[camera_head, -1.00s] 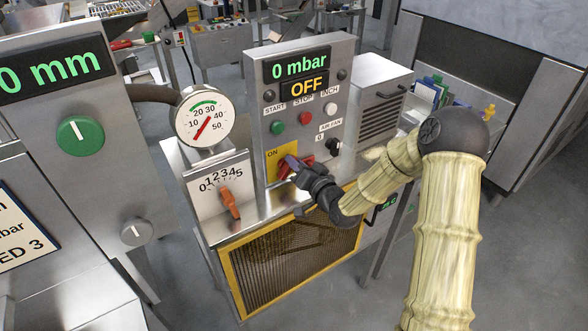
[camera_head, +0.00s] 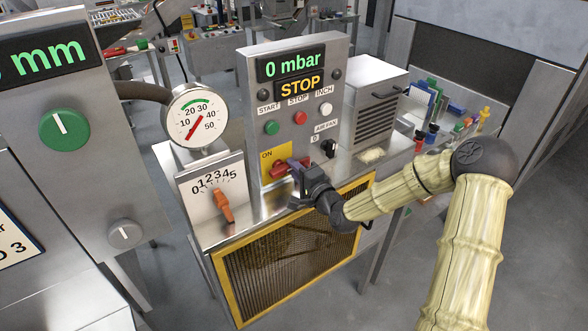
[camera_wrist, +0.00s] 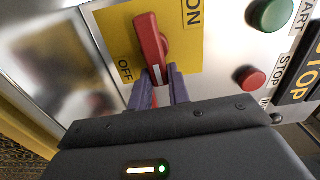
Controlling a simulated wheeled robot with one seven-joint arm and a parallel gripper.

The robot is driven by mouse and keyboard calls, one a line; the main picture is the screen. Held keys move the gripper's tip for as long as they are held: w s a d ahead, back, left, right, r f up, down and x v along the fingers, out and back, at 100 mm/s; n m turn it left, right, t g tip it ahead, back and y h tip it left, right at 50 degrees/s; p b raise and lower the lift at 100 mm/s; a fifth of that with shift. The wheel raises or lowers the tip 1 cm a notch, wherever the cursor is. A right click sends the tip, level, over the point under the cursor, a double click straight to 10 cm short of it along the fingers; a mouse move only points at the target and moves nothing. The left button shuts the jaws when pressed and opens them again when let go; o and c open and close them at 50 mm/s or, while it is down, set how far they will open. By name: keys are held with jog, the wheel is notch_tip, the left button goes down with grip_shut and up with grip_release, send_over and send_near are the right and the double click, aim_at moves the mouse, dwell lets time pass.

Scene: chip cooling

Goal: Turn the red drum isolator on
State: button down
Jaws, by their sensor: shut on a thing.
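The red drum isolator (camera_wrist: 150,38) is a red handle on a yellow plate (camera_wrist: 115,25), marked ON and OFF. In the wrist view its white-marked end lies between the two purple fingers of my gripper (camera_wrist: 162,82), which is shut on it. In the head view the handle (camera_head: 279,169) lies roughly level, beside and below the ON label. My gripper (camera_head: 300,170) covers its right end, and the OFF label is hidden there. The display above (camera_head: 300,87) reads STOP, under a 0 mbar readout (camera_head: 293,65).
Green (camera_head: 271,128), red (camera_head: 300,118) and white (camera_head: 326,109) buttons and a black air fan knob (camera_head: 328,148) are close by. An orange lever (camera_head: 223,206) and a gauge (camera_head: 197,116) stand left. A yellow-framed grille (camera_head: 285,245) is below.

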jog(key=shift+f+m, duration=0.1)
jog(key=shift+m, duration=0.3)
jog(key=c, duration=1.3)
grip_release()
jog(key=shift+d, duration=0.1)
jog(key=shift+b+v, duration=7.1)
jog(key=shift+v, duration=1.55)
